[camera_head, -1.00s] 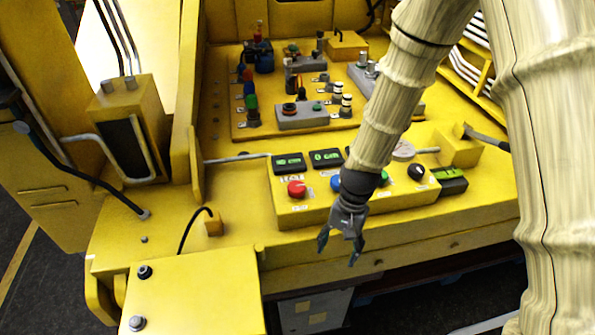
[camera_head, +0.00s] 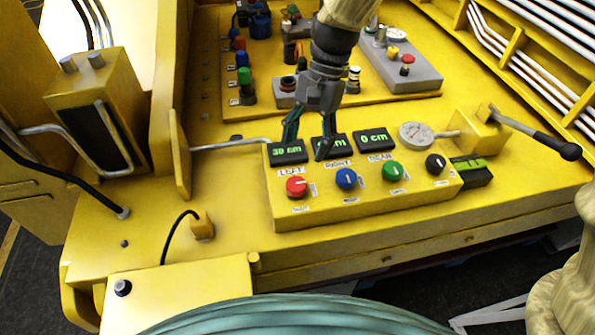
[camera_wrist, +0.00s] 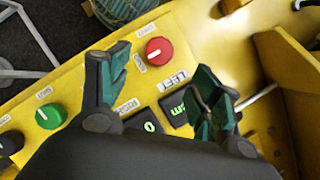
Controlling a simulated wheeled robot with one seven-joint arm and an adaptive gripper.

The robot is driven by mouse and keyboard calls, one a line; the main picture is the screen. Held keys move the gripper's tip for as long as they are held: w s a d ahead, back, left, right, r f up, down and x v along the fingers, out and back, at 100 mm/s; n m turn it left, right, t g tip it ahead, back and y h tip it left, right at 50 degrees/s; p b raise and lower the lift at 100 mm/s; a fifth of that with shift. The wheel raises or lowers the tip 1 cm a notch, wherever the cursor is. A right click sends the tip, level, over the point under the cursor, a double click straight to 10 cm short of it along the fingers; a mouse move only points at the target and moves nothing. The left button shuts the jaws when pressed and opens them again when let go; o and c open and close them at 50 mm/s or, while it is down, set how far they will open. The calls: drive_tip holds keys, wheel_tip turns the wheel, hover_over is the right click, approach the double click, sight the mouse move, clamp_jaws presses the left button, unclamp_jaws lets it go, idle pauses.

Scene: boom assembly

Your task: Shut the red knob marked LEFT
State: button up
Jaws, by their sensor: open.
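The red knob (camera_head: 297,186) is at the left end of the yellow control panel (camera_head: 350,211), below the LEFT label (camera_head: 291,170). A white mark shows across its face. The LEFT display (camera_head: 288,152) above it reads 30 cm. My gripper (camera_head: 306,145) hangs over the displays with its fingers apart and empty. It partly hides the middle display. In the wrist view the red knob (camera_wrist: 159,51) appears between my two fingertips (camera_wrist: 160,65), and the LEFT label is beside it. I see no contact with the knob.
To the right are a blue knob (camera_head: 346,179), a green knob (camera_head: 392,171), a black knob (camera_head: 435,163), a round gauge (camera_head: 416,135) and a black-handled lever (camera_head: 535,135). A grey rod (camera_head: 232,145) ends near the LEFT display. Open yellow surface lies left of the panel.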

sight(297, 183)
drive_tip(key=p+x, duration=0.2)
drive_tip(key=x, duration=0.8)
drive_tip(key=shift+d, duration=0.1)
drive_tip(key=c, duration=1)
